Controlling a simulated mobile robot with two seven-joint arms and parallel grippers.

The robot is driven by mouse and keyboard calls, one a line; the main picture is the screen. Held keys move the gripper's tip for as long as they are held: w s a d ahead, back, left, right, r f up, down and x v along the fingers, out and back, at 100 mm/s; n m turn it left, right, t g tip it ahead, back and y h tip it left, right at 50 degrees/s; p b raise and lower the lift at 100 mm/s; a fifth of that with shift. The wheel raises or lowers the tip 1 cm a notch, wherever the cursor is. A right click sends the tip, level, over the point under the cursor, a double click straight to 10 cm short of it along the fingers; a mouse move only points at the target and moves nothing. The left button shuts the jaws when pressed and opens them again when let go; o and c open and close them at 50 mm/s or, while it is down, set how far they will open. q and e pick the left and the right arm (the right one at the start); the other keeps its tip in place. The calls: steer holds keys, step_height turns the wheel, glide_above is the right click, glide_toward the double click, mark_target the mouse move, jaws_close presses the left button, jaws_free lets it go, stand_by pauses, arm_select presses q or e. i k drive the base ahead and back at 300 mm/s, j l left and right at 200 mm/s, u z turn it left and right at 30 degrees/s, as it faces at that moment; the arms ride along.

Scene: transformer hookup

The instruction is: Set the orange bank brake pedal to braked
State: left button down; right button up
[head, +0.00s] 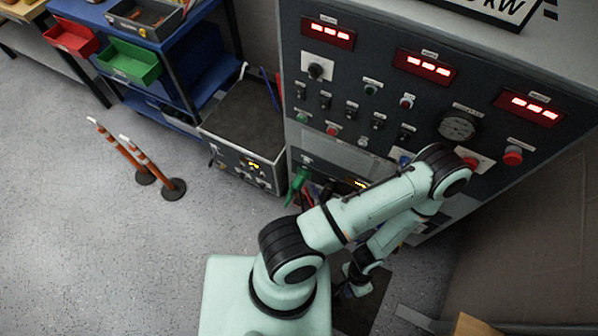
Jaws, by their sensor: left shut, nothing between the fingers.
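I cannot make out the orange brake pedal; the floor at the cabinet's foot is partly hidden by my left arm. My left gripper (354,284) points down low in front of the cabinet, over a dark mat (376,299). Its fingers are small and dark here, and it is shut with nothing seen in it. I cannot tell whether it touches anything. My right gripper is not in view.
The grey control cabinet (385,75) has red displays, knobs and a gauge (457,126). A green plug (297,187) shows at its lower left. A wheeled unit (243,125), blue shelf (190,75) and two striped posts (148,155) stand left.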

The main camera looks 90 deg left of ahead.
mark_target(297, 202)
steer(key=u, duration=3.05)
steer(key=i+j+z, duration=0.1)
steer(key=j, duration=0.3)
steer(key=i+j+z, duration=0.1)
steer(key=j, duration=0.3)
steer(key=i+j+z, duration=0.1)
steer(key=i+j, duration=0.15)
steer(key=j, duration=0.15)
steer(key=i+j+z, duration=0.1)
steer(key=j, duration=0.3)
steer(key=i+j+z, duration=0.1)
steer(key=j, duration=0.35)
